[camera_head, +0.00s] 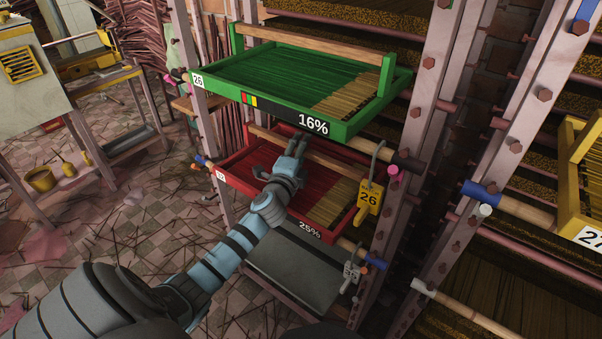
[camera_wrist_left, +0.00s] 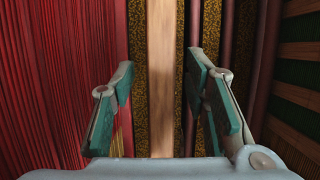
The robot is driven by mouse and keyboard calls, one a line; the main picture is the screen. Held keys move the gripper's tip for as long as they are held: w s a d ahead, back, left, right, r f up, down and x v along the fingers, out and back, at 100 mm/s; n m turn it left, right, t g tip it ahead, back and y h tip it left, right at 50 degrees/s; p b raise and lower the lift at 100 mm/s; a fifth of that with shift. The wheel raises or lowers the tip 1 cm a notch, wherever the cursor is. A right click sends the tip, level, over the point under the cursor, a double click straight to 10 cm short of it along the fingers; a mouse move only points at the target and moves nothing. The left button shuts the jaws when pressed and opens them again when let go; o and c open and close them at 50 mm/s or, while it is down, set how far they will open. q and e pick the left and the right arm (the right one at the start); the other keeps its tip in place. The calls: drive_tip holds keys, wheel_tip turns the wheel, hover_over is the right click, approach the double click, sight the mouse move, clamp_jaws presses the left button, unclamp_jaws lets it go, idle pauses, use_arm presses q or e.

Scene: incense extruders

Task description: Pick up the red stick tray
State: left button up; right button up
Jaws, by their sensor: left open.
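The red stick tray (camera_head: 234,179) sits in the rack below the green tray, filled with red sticks and some tan ones. Its label reads 25%. A wooden bar (camera_head: 336,163) runs along it; the bar also shows in the left wrist view (camera_wrist_left: 160,60). My left gripper (camera_head: 297,142) reaches over the red tray at this bar. In the left wrist view its green-padded fingers (camera_wrist_left: 160,85) are open. The bar appears between them, with gaps on both sides; its depth relative to the fingertips is unclear. My arm hides part of the red tray.
The green tray (camera_head: 352,128), labelled 16%, is close above my left gripper. Rack posts (camera_head: 416,120) stand to the right. A yellow tray (camera_head: 570,200) is at the far right. A grey panel (camera_head: 292,268) lies below.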

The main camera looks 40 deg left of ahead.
use_arm(q)
drive_tip(key=shift+s, duration=0.1)
clamp_jaws()
use_arm(e)
drive_tip(key=shift+a, duration=0.25)
use_arm(q)
drive_tip(key=shift+r, duration=0.1)
drive_tip(key=shift+s+r+p, duration=0.15)
drive_tip(key=shift+r+p, duration=0.35)
wheel_tip(320, 180, up, 7)
drive_tip(key=p, duration=0.4)
drive_tip(key=shift+f, duration=0.15)
drive_tip(key=s+p, duration=0.2)
drive_tip(key=s, duration=1.7)
drive_tip(key=shift+s+d+f, duration=0.2)
drive_tip(key=shift+s+f, duration=0.1)
drive_tip(key=shift+f, duration=0.05)
use_arm(e)
wheel_tip(320, 180, up, 7)
drive_tip(key=a, duration=0.1)
drive_tip(key=shift+s, duration=0.4)
